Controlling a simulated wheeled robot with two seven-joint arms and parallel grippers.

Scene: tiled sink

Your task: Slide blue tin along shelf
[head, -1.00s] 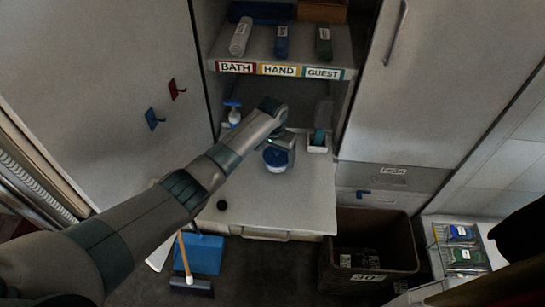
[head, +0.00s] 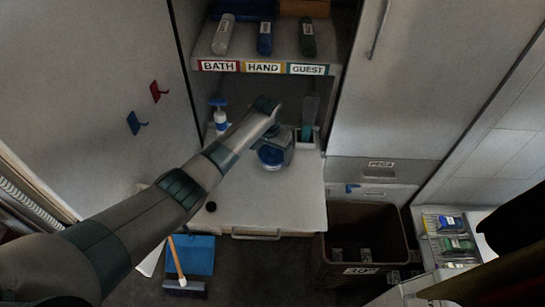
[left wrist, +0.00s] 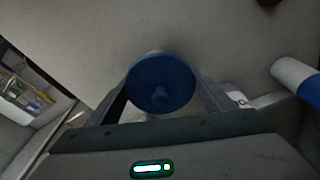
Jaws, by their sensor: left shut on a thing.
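In the left wrist view the blue lid (left wrist: 160,84) sits between the two fingers of my left gripper (left wrist: 160,98). The tin's lower body is mostly hidden by the lid and the fingers. My right gripper is not in view.
A white caddy (head: 305,143) with a teal item stands close right of the tin. A spray bottle (head: 220,119) stands left of it. A labelled shelf (head: 262,67) with several rolls is above. A brown bin (head: 362,240) stands below right. The shelf's front is mostly clear.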

